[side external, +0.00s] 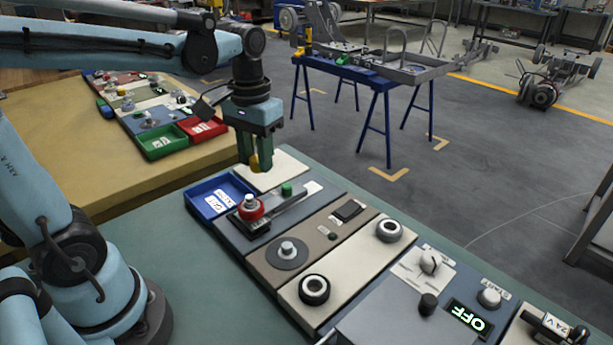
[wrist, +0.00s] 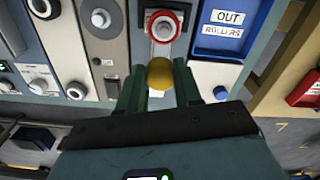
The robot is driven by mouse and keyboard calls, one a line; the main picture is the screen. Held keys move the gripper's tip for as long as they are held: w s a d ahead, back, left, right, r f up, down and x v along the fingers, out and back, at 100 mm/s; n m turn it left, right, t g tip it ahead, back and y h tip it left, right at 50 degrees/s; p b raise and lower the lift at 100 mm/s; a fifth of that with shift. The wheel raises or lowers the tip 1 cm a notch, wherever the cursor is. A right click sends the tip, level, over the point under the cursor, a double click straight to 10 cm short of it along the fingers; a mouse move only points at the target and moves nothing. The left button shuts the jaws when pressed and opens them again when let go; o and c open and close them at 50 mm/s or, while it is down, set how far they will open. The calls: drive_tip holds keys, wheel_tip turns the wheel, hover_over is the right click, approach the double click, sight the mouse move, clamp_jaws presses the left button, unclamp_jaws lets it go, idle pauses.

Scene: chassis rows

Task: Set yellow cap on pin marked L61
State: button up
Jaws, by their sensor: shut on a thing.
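The wrist view shows the yellow cap (wrist: 160,74) between the two dark green fingers. A red ring with a silver post (side external: 250,204) stands on the blue-grey panel, below and just left of the cap; the post also shows in the wrist view (wrist: 164,27). Another silver post on a grey disc (side external: 287,249) stands on the brown panel. No L61 mark is readable, so I cannot tell which pin carries it.
A blue tray (side external: 207,207) labelled OUT lies left of the red ring. A white plate (side external: 287,165) lies near the cap, and a green button (side external: 287,189) sits near the ring. Black-and-white rings (side external: 314,290), knobs and an OFF display (side external: 467,317) occupy the panels rightward.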

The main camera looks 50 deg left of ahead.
sight(248, 197)
drive_tip(key=shift+s+a+f, duration=0.1)
drive_tip(key=shift+s+f, duration=0.05)
drive_tip(key=shift+s, duration=0.55)
drive_tip(key=shift+s+a+f, duration=0.1)
drive_tip(key=shift+s+f, duration=0.05)
drive_tip(key=shift+s, duration=0.55)
drive_tip(key=shift+f, duration=2.6)
drive_tip(key=o, duration=1.1)
wheel_tip(248, 197, up, 12)
drive_tip(key=shift+r, duration=0.1)
